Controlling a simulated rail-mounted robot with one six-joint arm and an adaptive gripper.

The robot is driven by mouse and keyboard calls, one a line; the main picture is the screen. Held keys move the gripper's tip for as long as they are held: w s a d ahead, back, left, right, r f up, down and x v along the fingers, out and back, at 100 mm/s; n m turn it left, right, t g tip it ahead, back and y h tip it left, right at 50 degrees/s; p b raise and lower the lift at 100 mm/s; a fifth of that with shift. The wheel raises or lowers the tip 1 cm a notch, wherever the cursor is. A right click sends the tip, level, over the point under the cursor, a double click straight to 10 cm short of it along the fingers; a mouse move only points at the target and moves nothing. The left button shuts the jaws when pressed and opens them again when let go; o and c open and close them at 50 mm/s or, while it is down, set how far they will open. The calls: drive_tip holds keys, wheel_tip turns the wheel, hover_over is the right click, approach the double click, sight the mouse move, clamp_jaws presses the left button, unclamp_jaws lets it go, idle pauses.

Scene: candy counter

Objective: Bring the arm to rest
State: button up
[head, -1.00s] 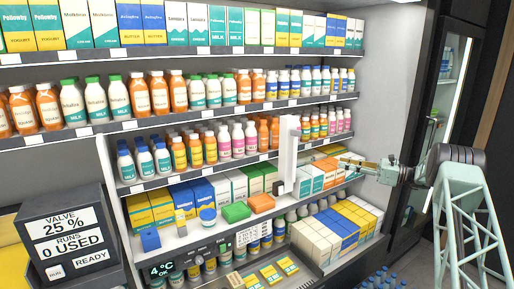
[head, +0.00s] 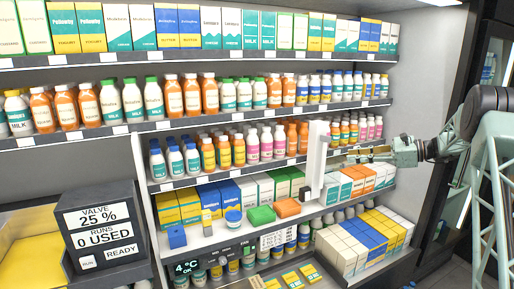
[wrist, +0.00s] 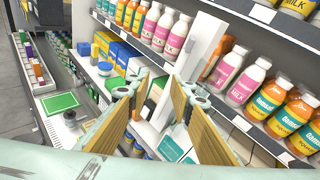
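My gripper (head: 350,155) is in front of the dairy shelves, just right of a white upright panel (head: 317,160). In the wrist view my gripper (wrist: 158,86) has its two tan-padded fingers spread apart with nothing held between them. The white panel (wrist: 198,50) shows beyond the fingertips there, and I cannot tell whether a finger touches it. My arm reaches in from the right side of the head view.
Bottles and cartons fill the shelves around the gripper, including a green box (head: 261,215) and an orange box (head: 287,207). A dark control box (head: 98,228) reading "VALVE 25 %" and "READY" stands at lower left. A dark cabinet (head: 450,190) stands at right.

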drive_tip(key=s+a+r+n+g+h, duration=0.2)
drive_tip(key=s+a+r+n, duration=0.3)
drive_tip(key=s+a, duration=0.55)
drive_tip(key=s+a+r+n+g+h, duration=0.2)
drive_tip(key=s+a+r+h, duration=0.1)
drive_tip(key=s+a+r, duration=0.75)
drive_tip(key=s+a+n+h, duration=0.2)
drive_tip(key=s+n, duration=0.1)
drive_tip(key=s, duration=0.8)
drive_tip(key=s+a+n+h, duration=0.1)
drive_tip(key=s+a+n, duration=0.1)
drive_tip(key=s, duration=1)
drive_tip(key=s+d+f+n+h, duration=0.1)
drive_tip(key=s+f+n, duration=0.1)
drive_tip(key=s, duration=0.8)
drive_tip(key=s+d+f+n+h, duration=0.2)
drive_tip(key=s+n, duration=0.2)
drive_tip(key=s, duration=0.6)
drive_tip(key=s+d+f+n+t+h, duration=0.1)
drive_tip(key=s+f+n+h, duration=0.1)
drive_tip(key=s, duration=0.8)
drive_tip(key=shift+s+d+f+n, duration=0.15)
drive_tip(key=shift+s+f+n, duration=0.15)
drive_tip(key=shift+n, duration=0.3)
drive_tip(key=shift+d+r, duration=0.1)
